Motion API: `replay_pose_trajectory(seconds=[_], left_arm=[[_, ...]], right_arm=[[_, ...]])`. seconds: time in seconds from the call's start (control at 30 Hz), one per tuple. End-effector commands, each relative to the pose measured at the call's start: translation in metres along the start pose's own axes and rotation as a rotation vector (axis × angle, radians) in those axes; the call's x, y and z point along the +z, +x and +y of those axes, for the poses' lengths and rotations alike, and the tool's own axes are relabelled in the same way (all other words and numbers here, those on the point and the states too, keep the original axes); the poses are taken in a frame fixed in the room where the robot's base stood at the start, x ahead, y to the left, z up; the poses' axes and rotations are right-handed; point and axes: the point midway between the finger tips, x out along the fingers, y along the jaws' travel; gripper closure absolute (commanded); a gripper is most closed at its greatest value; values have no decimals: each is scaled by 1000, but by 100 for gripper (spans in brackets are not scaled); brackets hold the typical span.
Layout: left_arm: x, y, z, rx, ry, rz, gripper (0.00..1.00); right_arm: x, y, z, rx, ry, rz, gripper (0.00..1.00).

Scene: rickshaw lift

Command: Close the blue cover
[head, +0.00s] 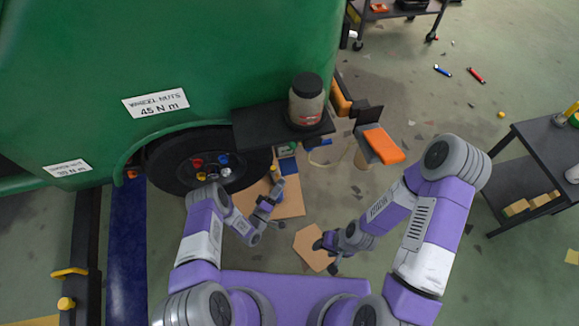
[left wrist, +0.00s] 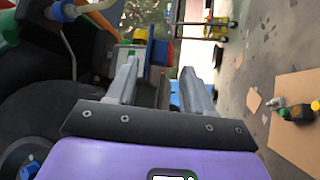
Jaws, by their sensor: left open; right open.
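A small blue part (head: 320,143) shows under the black shelf, beyond the wheel; I cannot tell whether it is the cover or how far it stands open. Blue also shows past the fingers in the left wrist view (left wrist: 175,101), partly hidden by them. My left gripper (head: 275,192) is open and empty, in front of the wheel's right side; its two fingers (left wrist: 170,80) stand apart in the left wrist view. My right gripper (head: 324,256) is open and low, over a brown sheet (head: 309,247) on the floor. No contact with the blue part is visible.
The green vehicle (head: 200,55) fills the upper left, with its wheel (head: 170,165) below. A jar (head: 306,105) stands on the black shelf (head: 258,125). An orange-topped block (head: 383,145) is right of it. A dark cart (head: 545,145) stands at right; the floor between is mostly clear.

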Motion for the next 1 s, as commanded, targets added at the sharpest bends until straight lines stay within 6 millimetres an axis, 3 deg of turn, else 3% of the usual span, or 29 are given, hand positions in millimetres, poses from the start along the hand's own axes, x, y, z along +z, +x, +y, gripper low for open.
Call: replay_pose_trajectory(seconds=[0.4,0.6,0.83,1.0], left_arm=[[1,60,0,5,1,-1,48],[0,72,0,2,1,1,48],[0,72,1,1,1,1,48],[0,72,1,1,1,1,74]], right_arm=[[0,14,5,0,0,0,48],[-1,16,6,0,0,0,48],[-1,16,6,0,0,0,48],[-1,16,6,0,0,0,48]])
